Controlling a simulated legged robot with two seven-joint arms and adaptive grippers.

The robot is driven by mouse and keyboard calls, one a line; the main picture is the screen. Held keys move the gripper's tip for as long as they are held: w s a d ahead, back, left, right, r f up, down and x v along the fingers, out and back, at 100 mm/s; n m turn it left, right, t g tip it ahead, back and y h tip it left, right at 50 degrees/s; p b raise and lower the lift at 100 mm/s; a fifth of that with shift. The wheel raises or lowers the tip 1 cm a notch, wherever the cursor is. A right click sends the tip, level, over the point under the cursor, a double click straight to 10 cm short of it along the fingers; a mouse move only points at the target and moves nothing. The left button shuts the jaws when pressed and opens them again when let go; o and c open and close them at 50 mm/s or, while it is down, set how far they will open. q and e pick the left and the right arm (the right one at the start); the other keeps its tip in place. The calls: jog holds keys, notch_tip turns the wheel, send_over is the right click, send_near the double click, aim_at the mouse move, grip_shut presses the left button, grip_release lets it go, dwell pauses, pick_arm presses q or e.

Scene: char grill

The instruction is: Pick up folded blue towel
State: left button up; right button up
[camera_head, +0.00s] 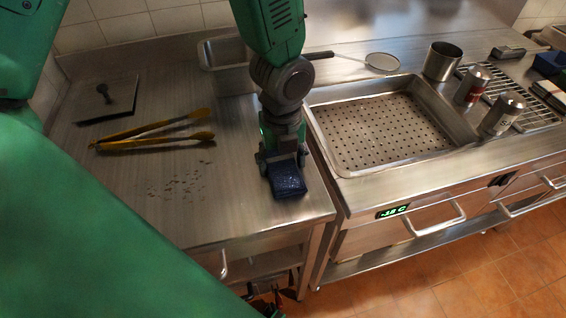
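The folded blue towel (288,182) is a small dark blue pad near the front right corner of the left steel table. My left gripper (283,160) points down at it, with its fingers at either side of the towel's far end. The gripper hides that far end. I cannot tell whether the fingers press on the towel or only stand around it, nor whether the towel touches the table. I cannot make out my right gripper.
Yellow-handled tongs (155,132) and a flat press (106,99) lie on the left table (220,215). To the right are a perforated tray (380,130), two shakers (472,85), a steel pot (442,62) and a strainer (382,62). The table front left of the towel is clear.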

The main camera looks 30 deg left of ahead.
aim_at(282, 161)
pick_arm(q)
notch_tip(282, 161, up, 10)
jog(key=shift+w+p, duration=0.1)
jog(key=shift+p, duration=0.45)
jog(key=shift+o, duration=1.3)
jog(key=shift+c, duration=0.6)
